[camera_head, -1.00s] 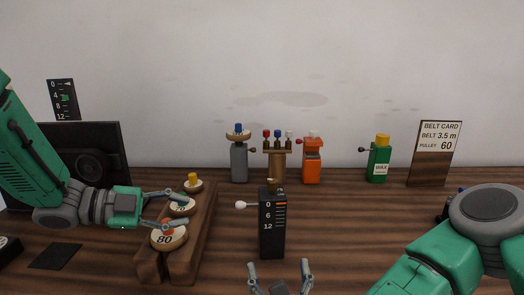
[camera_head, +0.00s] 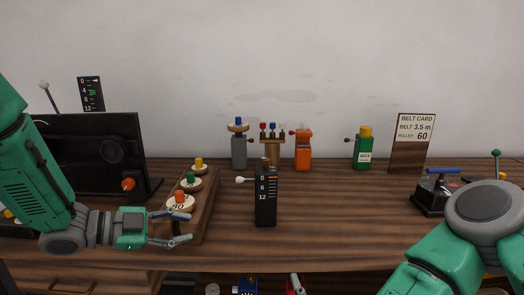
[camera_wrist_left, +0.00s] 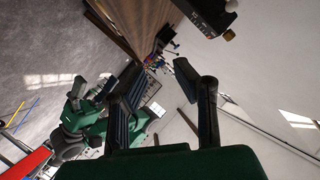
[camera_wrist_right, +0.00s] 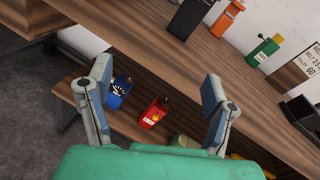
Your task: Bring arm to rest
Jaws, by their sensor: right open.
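My left gripper (camera_head: 186,228) is open and empty in the head view, low in front of the wooden pulley rack (camera_head: 207,212). Its fingers point right, near the front pulley (camera_head: 180,203), with no clear grasp on anything. The left wrist view shows its two fingers (camera_wrist_left: 160,90) apart with nothing between them. My right gripper is outside the head view; only its arm shows at the lower right. In the right wrist view my right gripper (camera_wrist_right: 158,88) is open and empty, in front of the table edge and above the lower shelf.
A black scaled block (camera_head: 266,205) stands mid-table. Grey, orange and green (camera_head: 363,150) devices stand behind, beside a belt card (camera_head: 411,140). A black machine (camera_head: 95,155) is at left, a black device (camera_head: 435,192) at right. Blue (camera_wrist_right: 117,92) and red (camera_wrist_right: 154,112) items sit on the lower shelf.

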